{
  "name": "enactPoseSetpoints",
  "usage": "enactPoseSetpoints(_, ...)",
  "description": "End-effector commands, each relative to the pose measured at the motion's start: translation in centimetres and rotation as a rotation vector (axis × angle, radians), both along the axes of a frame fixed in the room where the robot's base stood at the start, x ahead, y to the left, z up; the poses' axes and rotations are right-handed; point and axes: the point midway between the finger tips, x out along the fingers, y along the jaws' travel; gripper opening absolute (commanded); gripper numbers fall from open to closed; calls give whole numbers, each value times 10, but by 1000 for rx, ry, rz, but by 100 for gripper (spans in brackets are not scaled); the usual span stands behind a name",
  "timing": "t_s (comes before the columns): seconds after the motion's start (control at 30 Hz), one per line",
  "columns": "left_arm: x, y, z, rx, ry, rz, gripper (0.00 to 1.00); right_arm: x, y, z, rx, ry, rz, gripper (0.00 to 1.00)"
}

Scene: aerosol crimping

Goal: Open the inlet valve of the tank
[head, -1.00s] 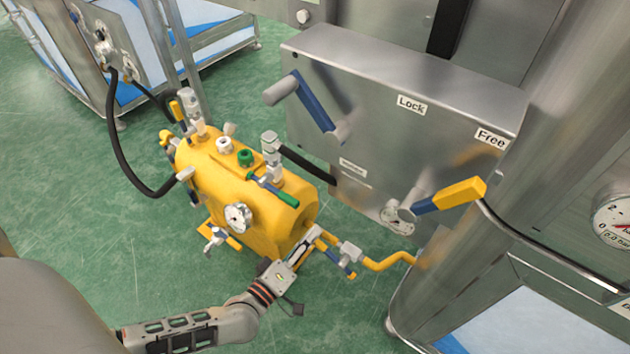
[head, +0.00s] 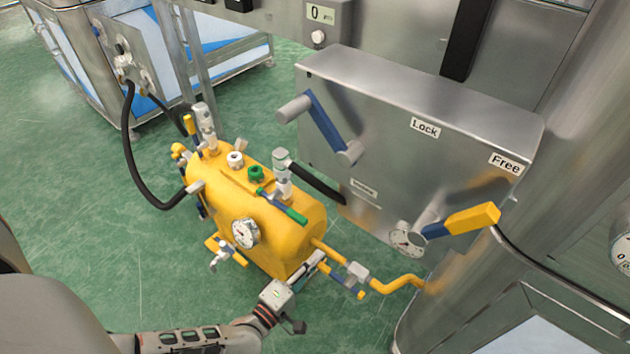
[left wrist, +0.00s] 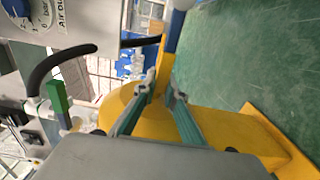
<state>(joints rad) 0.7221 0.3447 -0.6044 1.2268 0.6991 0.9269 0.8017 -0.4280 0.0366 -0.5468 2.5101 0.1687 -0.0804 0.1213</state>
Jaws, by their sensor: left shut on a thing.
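The yellow tank (head: 285,238) lies on its side on the left of the steel cabinet in the head view. A yellow pipe (head: 400,284) runs from its right end to the cabinet, with a grey valve (head: 356,272) on it. A blue and yellow lever (head: 342,285) shows just below this valve. My left gripper (head: 316,262) reaches in from below at the tank's right end. In the left wrist view its fingers (left wrist: 162,88) are closed around a narrow yellow part (left wrist: 164,58) with blue beyond it, seemingly the lever's handle. The exact contact is partly hidden. My right gripper is out of view.
The steel box (head: 400,140) carries a raised blue lever (head: 325,122) and a yellow-handled lever (head: 470,220) near the "Free" label. A black hose (head: 130,150) loops left of the tank. Green floor (head: 80,220) is clear on the left.

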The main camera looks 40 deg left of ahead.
Motion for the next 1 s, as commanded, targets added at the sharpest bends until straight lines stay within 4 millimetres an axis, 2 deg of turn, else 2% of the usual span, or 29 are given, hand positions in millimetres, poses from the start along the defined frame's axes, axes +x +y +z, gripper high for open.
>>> enactPoseSetpoints(0.27,-2,-2,-3,-3,8,-3,0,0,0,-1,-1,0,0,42)
enactPoseSetpoints(0.3,-2,-2,-3,-3,8,-3,21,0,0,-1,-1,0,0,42)
enactPoseSetpoints(0.33,-2,-2,-3,-3,8,-3,28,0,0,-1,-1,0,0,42)
enactPoseSetpoints(0.77,-1,-1,1,-2,4,0,28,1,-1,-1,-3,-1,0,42)
enactPoseSetpoints(1.0,-2,-1,28,-3,2,-1,28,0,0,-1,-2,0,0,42)
